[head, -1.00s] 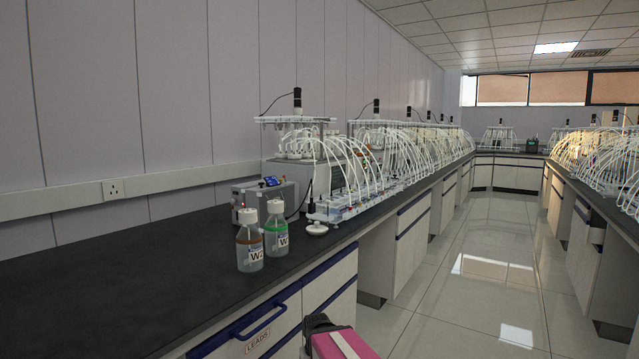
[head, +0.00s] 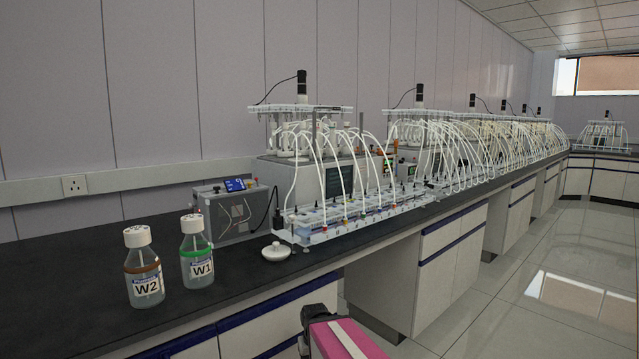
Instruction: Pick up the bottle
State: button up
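Two clear bottles with white caps stand upright on the black bench at the lower left. The W2 bottle (head: 145,275) has a brown ring below its neck. The W1 bottle (head: 197,258) has a green ring and stands just to its right, slightly farther back. My gripper (head: 305,345) shows only in part at the bottom edge, dark beside a pink arm part. It is to the right of the bottles, in front of the bench edge and apart from them. Its fingers cannot be made out.
A small white lid-like piece (head: 276,252) lies right of the bottles. A grey box with a blue display (head: 232,212) stands behind them. A reactor rack with many white tubes (head: 350,210) fills the bench beyond. The tiled floor (head: 480,310) is clear on the right.

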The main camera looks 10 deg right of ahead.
aim_at(194, 250)
jog(key=i+l+u, duration=0.1)
jog(key=l, duration=0.3)
jog(key=i+l, duration=0.15)
jog(key=l, duration=0.25)
jog(key=i+l+u, duration=0.15)
jog(key=l, duration=0.7)
jog(key=i+l+u, duration=0.15)
jog(key=l, duration=0.25)
jog(key=k+l, duration=0.1)
jog(key=l, duration=0.2)
jog(key=k+l, duration=0.15)
jog(key=l, duration=0.2)
jog(key=j+u, duration=0.1)
jog(key=u, duration=1.3)
jog(key=i+u, duration=0.35)
jog(key=j, duration=0.4)
jog(key=i+l+z, duration=0.15)
jog(key=i+j, duration=0.05)
